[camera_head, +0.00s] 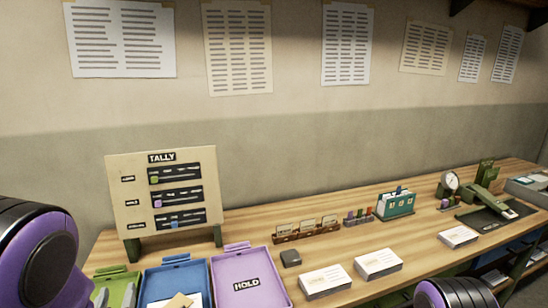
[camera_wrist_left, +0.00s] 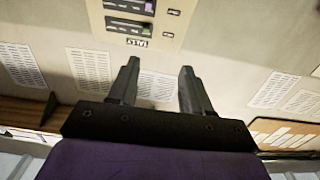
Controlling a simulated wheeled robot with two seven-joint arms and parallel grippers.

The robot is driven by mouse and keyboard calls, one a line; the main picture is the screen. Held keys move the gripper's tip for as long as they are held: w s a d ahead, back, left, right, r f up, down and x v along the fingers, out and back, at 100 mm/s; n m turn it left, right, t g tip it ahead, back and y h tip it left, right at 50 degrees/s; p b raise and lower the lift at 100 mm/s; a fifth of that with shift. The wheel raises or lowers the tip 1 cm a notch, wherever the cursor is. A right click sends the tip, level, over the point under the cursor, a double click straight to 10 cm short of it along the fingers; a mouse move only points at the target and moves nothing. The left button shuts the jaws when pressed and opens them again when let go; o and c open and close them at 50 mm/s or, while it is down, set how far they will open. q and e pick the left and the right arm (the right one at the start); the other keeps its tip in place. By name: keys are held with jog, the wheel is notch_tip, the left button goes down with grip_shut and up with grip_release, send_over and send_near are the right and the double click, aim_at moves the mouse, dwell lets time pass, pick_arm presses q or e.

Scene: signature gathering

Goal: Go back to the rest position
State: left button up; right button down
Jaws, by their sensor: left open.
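My left gripper (camera_wrist_left: 160,82) shows in the left wrist view with its two dark fingers apart and nothing between them. That view is turned over, with the tally board (camera_wrist_left: 145,18) at its top edge and the wall beyond the fingers. In the head view my purple and black left arm fills the lower left corner, in front of the table's left end. A small grey part by the green tray may be a fingertip of it. My right arm shows only as a purple and black piece at the bottom edge; its gripper is out of view.
The tally board (camera_head: 161,196) stands at the table's back left. Green (camera_head: 118,284), blue (camera_head: 177,274) and purple "HOLD" (camera_head: 246,272) trays lie before it. Card stacks (camera_head: 326,281), a teal card box (camera_head: 396,204) and a green press (camera_head: 487,196) stand rightward.

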pick_arm(q)
jog(key=s+d+f+n+g+h+b, duration=0.15)
jog(key=s+f+g, duration=0.3)
jog(key=f, duration=0.75)
jog(key=s+d+f+n+g+b, duration=0.1)
jog(key=s+f+g+b, duration=0.4)
jog(key=f, duration=0.7)
jog(key=s+d+f+g+b, duration=0.1)
jog(key=s+f+g+b, duration=0.2)
jog(key=s+f, duration=1.4)
jog(key=shift+s+d+n+g+h, duration=0.2)
jog(key=shift+s+n+g+h, duration=0.15)
jog(key=shift+s+g, duration=0.4)
pick_arm(e)
notch_tip(320, 180, down, 10)
jog(key=shift+s, duration=0.3)
pick_arm(q)
jog(key=shift+w+f, duration=0.1)
